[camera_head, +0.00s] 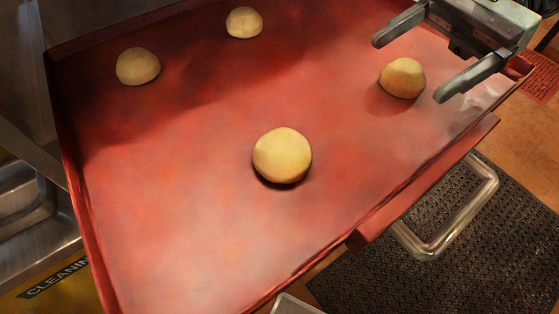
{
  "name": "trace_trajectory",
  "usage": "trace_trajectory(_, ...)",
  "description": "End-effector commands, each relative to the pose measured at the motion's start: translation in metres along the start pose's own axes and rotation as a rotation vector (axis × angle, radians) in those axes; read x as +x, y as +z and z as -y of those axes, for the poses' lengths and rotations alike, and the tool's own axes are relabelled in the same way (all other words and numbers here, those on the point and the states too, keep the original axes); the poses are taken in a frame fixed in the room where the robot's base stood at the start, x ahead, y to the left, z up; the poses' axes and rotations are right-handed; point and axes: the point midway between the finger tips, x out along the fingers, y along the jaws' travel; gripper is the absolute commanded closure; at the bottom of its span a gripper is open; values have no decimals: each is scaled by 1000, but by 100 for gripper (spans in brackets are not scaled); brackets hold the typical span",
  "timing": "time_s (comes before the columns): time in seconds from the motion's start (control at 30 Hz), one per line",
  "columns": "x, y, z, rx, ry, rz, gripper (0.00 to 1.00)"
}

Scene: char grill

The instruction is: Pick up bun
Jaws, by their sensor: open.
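Several round, pale buns sit on a red tray (180,220). One bun (402,78) is at the right, close to my gripper. A larger-looking bun (282,156) is near the middle of the tray. Two more are farther back: one bun (138,66) at the left and one bun (244,22) at the top. My gripper (406,60) comes in from the upper right. It is open and empty, with its two fingers apart. In the picture the right bun lies between the fingertips; I cannot tell how high the fingers are above the tray.
The tray has a low raised rim (76,190). A metal handle or tube (460,215) sticks out below its right side, over a dark floor mat (470,265). Metal sinks (35,215) and a yellow cleaning sign (60,285) are at the left. The front of the tray is clear.

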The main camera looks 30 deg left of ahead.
Motion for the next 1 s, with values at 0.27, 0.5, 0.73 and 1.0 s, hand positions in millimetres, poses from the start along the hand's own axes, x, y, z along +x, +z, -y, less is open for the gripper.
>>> trace_trajectory(0.27,30,-3,-1,0,5,1,13)
trace_trajectory(0.5,81,-3,-2,1,7,1,13)
trace_trajectory(0.73,117,-4,-1,1,3,1,13)
trace_trajectory(1.0,138,-5,-2,2,4,0,13)
